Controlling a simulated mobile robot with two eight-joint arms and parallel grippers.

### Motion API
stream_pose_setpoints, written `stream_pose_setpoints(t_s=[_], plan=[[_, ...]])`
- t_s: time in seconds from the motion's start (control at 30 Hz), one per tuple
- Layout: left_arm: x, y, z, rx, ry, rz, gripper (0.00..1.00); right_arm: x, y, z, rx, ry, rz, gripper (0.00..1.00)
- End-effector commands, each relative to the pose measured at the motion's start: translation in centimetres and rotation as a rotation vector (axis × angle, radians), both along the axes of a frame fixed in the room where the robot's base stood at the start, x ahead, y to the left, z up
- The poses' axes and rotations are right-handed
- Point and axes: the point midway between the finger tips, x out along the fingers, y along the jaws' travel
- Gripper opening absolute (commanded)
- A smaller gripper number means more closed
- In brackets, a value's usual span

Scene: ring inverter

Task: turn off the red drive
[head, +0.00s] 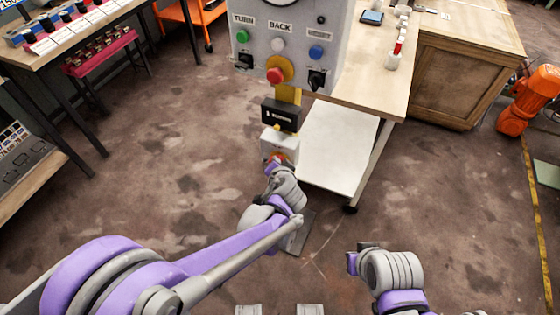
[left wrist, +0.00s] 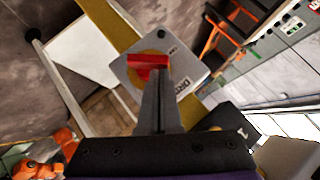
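A grey switch box (head: 279,143) hangs low on the yellow post, under a black labelled box. In the left wrist view its grey face (left wrist: 190,63) carries a yellow disc (left wrist: 133,76) with a red handle (left wrist: 148,61) and dark lettering only partly readable. My left gripper (head: 272,167) is right in front of the switch and hides part of it in the head view. In the left wrist view its fingers (left wrist: 156,78) look closed together, tips at the red handle; whether they touch it I cannot tell. My right gripper (head: 352,262) is low at right, away from the switch.
A grey control panel (head: 290,25) with coloured buttons, black knobs and a red mushroom button (head: 275,75) stands above the switch. A wooden table (head: 375,85) with a white lower shelf (head: 335,145) is close on the right. Floor to the left is open.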

Motion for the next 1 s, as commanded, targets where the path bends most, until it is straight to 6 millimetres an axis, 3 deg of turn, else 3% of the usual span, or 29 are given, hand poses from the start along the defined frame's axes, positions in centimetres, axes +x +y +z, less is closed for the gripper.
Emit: stream_pose_setpoints(t_s=[0.5, 1.0], plan=[[0.45, 1.1, -0.12, -0.382, 0.17, 0.002, 0.0, -0.01, 0.0, 0.09, 0.0, 0.0, 0.0, 0.0], [0.44, 1.0, 0.34, -0.376, 0.168, -0.001, 0.0, 0.0, 0.0, 0.46, 0.0, -0.002, 0.0, 0.0]])
